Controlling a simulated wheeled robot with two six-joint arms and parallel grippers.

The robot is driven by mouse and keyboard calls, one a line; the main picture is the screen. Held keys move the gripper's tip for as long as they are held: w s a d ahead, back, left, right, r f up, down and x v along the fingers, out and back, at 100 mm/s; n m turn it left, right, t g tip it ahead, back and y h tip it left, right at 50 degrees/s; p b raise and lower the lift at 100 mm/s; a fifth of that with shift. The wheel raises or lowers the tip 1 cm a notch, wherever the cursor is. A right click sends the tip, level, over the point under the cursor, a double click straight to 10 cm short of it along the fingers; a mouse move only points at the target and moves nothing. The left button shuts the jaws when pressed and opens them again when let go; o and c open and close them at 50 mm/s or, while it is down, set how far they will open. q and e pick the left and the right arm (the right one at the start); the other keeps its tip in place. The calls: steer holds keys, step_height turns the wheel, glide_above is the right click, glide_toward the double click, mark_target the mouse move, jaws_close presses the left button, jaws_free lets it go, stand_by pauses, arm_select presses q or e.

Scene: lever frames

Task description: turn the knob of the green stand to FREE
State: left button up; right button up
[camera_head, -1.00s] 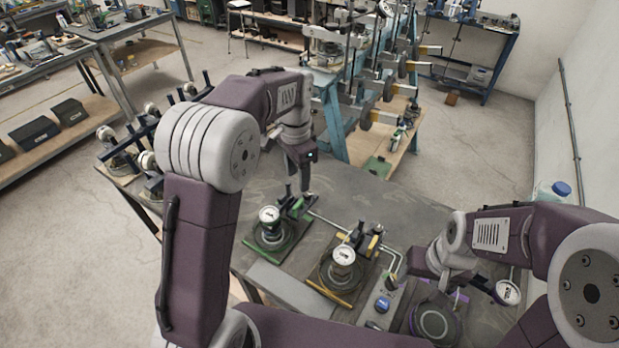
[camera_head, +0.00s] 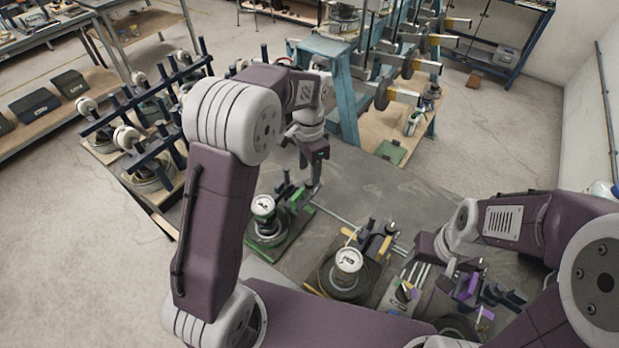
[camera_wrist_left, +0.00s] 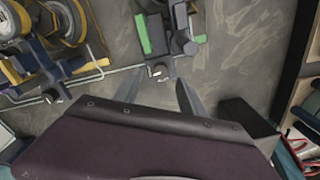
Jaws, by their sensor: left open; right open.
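The green stand (camera_head: 283,240) is on the table in the head view, with a white-faced dial (camera_head: 263,206) on its round body and a dark lever block at its back. My left gripper (camera_head: 317,188) is open and points down by the stand's back right end. In the left wrist view my two fingers (camera_wrist_left: 160,97) are apart with nothing between them. Just beyond them is a small dark block with a silver tip (camera_wrist_left: 159,71), beside the stand's green strip (camera_wrist_left: 142,34). I cannot read any FREE mark. My right gripper (camera_head: 412,264) is open, its fingertips unclear.
A yellow-trimmed stand (camera_head: 345,275) is right of the green one, and a purple-trimmed stand (camera_head: 470,288) is further right under my right arm. Pipes run along the tabletop. The table's back part (camera_head: 400,185) is clear. A blue frame with levers (camera_head: 345,100) stands behind.

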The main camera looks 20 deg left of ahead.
mark_target(309, 182)
arm_select(q)
steer(key=f, duration=0.4)
steer(key=shift+w+f, duration=0.2)
steer(key=shift+f, duration=0.1)
steer(key=shift+s+r, duration=0.1)
steer(key=shift+s, duration=0.05)
steer(key=shift+c, duration=1)
jaws_close()
